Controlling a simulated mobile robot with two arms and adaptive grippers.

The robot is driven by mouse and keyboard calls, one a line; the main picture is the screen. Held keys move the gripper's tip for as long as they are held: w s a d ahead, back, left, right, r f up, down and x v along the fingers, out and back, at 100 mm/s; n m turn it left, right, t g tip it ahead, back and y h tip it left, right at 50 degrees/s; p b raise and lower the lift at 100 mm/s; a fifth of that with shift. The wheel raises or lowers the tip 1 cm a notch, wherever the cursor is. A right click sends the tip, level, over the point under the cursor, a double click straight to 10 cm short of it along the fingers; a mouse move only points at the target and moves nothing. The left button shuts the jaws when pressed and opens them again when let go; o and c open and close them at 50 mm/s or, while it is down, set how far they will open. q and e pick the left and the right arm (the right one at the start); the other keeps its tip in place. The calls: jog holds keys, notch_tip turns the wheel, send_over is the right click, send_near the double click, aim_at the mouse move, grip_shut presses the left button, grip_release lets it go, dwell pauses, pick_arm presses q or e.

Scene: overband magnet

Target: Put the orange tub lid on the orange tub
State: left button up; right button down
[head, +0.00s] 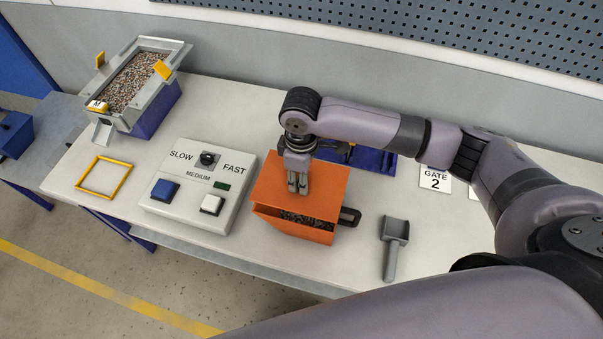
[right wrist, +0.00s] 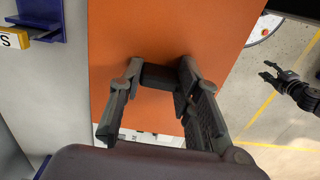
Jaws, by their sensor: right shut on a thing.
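The orange tub (head: 290,229) stands on the table with dark contents showing along its front side. A black handle sticks out on its right. The orange tub lid (head: 328,190) is over the tub and hides most of its opening. A gap shows between lid and tub at the front; I cannot tell whether they touch at the back. My right gripper (head: 298,188) points down and is shut on the lid's dark grip, which shows between the fingers in the right wrist view (right wrist: 160,76). My left gripper (right wrist: 268,71) is small in the right wrist view, open and empty, away from the tub.
A control box (head: 198,185) stands left of the tub, and a grey scoop (head: 393,243) lies to its right. A blue item (head: 372,160) is behind the tub. A yellow frame (head: 104,177) and a gravel-filled hopper (head: 138,80) are at the far left.

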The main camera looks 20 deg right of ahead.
jog(key=shift+s+f+b, duration=0.1)
jog(key=shift+f+b, duration=0.2)
jog(key=shift+f, duration=0.2)
jog(key=shift+f+b, duration=0.45)
jog(key=shift+f, duration=0.8)
jog(key=shift+f+b, duration=0.35)
jog(key=shift+f, duration=1.2)
jog(key=c, duration=1.1)
grip_release()
